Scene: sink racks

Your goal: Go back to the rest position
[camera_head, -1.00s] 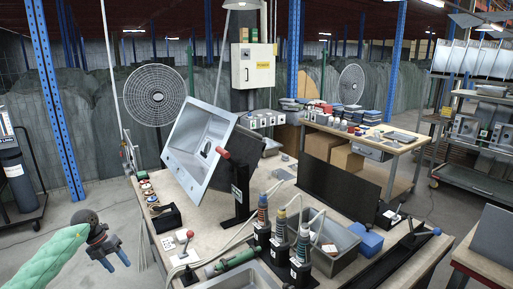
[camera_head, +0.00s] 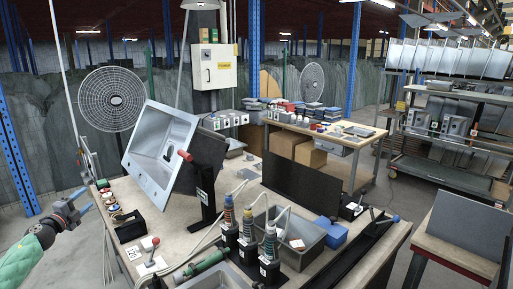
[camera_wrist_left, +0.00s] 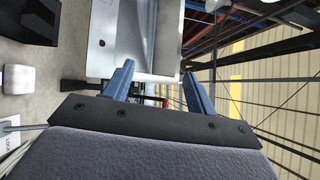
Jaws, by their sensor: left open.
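My left gripper (camera_head: 80,204) is at the left of the head view, beside the workbench (camera_head: 205,225) and apart from it. Its blue fingers are spread with nothing between them. In the left wrist view the two fingers (camera_wrist_left: 158,76) stand apart, and a metal sink (camera_wrist_left: 140,35) shows beyond them. In the head view that sink (camera_head: 150,182) is held tilted on a dark stand on the bench. My right gripper is not in the head view.
Several hand tools (camera_head: 247,225) stand upright on the bench beside a grey bin (camera_head: 300,243) and a blue box (camera_head: 331,232). A fan (camera_head: 112,99) stands behind the bench. A sink rack (camera_head: 445,125) is at the right. Floor is free left of the bench.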

